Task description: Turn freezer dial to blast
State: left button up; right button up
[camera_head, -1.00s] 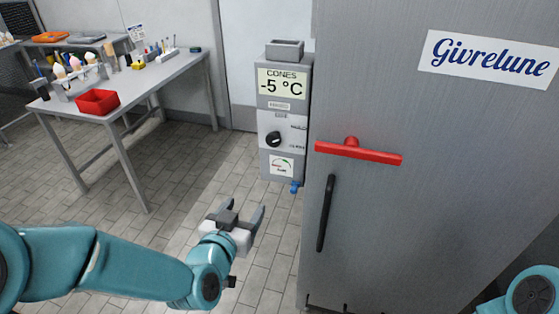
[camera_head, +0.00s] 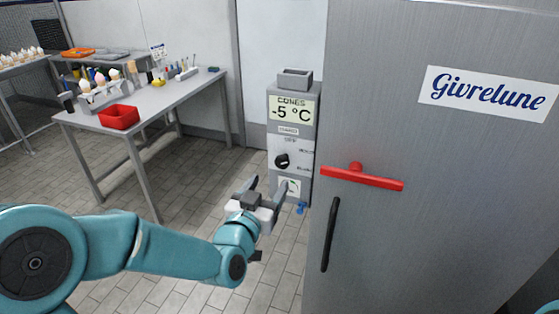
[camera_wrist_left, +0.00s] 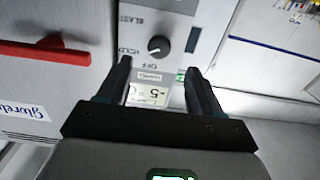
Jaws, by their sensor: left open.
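The black freezer dial (camera_head: 282,161) sits on a grey control unit (camera_head: 278,104) with a "CONES -5 °C" display. In the left wrist view the dial (camera_wrist_left: 158,46) appears upside down, with OFF, HOLD and BLAST labels around it. A light mark on the dial seems to point to the HOLD side; its exact setting is hard to tell. My left gripper (camera_head: 266,190) is open and empty, in front of and below the dial in the head view, not touching it. In the left wrist view the dial shows beyond the gap between the fingers (camera_wrist_left: 158,80). My right gripper is not in view.
A tall grey freezer (camera_head: 420,140) with a red bar (camera_head: 362,180) and black handle (camera_head: 329,234) stands right of the unit. A table (camera_head: 165,98) with a red tray (camera_head: 119,116) and cones is at left.

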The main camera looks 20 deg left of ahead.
aim_at(281, 165)
pick_arm(q)
jog(key=w+p, duration=0.2)
jog(key=w, duration=0.5)
jog(key=shift+d+r, duration=0.1)
jog(key=shift+d, duration=0.05)
jog(key=shift+w, duration=0.35)
jog(key=shift+s, duration=0.1)
jog(key=c, duration=1.1)
jog(key=shift+o, duration=0.2)
